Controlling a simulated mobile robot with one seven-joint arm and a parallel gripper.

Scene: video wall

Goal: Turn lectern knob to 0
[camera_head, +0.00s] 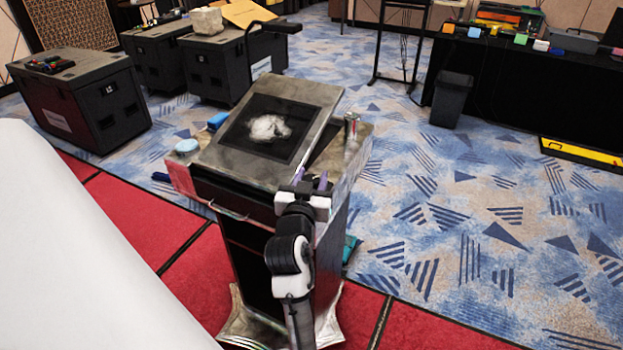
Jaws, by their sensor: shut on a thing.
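The lectern (220,161) stands in the middle of the head view, with a sloped top and a dark screen (240,138) showing a pale blotch. My gripper (310,181) is at the lectern's front right corner, its two purple fingers pointing away from me at the edge of the top. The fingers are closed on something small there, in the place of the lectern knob. The knob itself is hidden by my gripper and wrist, so its setting cannot be read.
A can (351,126), a blue item (217,120) and a light blue round item (187,146) lie around the lectern's top. Black cases (84,105) stand behind left. A black bin (451,99) and a draped table (510,80) are at right. Patterned carpet is clear at right.

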